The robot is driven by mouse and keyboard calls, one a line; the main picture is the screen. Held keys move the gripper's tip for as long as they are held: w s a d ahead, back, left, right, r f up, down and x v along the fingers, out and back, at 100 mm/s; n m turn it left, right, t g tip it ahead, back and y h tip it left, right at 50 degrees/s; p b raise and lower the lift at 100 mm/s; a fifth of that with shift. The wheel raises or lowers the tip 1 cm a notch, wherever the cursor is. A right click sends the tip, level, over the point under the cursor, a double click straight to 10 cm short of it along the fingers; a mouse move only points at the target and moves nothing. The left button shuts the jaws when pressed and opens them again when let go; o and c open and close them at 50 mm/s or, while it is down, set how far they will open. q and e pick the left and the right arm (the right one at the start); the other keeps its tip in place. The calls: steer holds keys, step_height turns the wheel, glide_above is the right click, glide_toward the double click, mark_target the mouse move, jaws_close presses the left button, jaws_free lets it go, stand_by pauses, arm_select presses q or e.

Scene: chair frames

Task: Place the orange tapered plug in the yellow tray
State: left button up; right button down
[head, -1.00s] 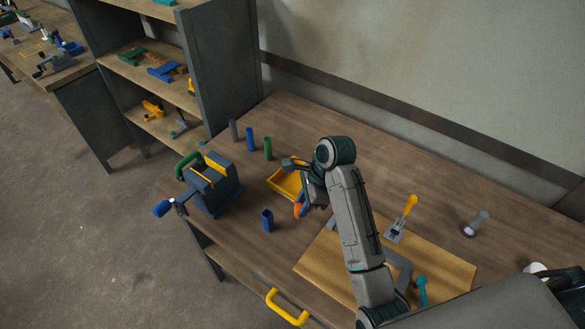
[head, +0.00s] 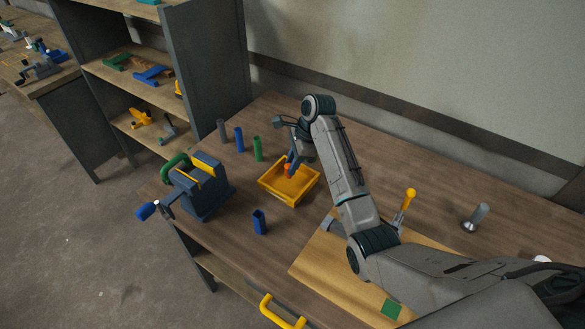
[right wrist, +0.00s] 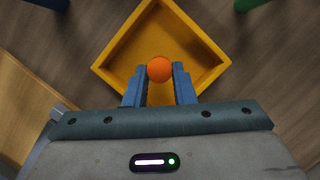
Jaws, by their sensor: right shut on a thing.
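The yellow tray (head: 272,189) stands on the wooden table, right of the vise. It also shows in the right wrist view (right wrist: 205,38), below my gripper. My right gripper (head: 290,168) is over the tray, its blue fingers shut on the orange tapered plug (head: 287,171). In the right wrist view the plug (right wrist: 159,69) shows as a round orange end between the two fingertips (right wrist: 159,75). Its lower part is hidden, so I cannot tell whether it touches the tray floor. My left gripper is not in view.
A blue and grey vise (head: 203,188) stands left of the tray. Grey, blue and green (head: 257,148) cylinders stand behind it. A blue hollow piece (head: 259,221) stands in front. A wooden board (head: 325,262) lies at right with a yellow-handled clamp (head: 407,201).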

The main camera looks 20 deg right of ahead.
steer(key=shift+f+p, duration=0.3)
steer(key=shift+f, duration=1)
steer(key=c, duration=1.2)
jaws_free()
steer(key=shift+f, duration=0.1)
steer(key=p+v, duration=0.2)
steer(key=v, duration=1)
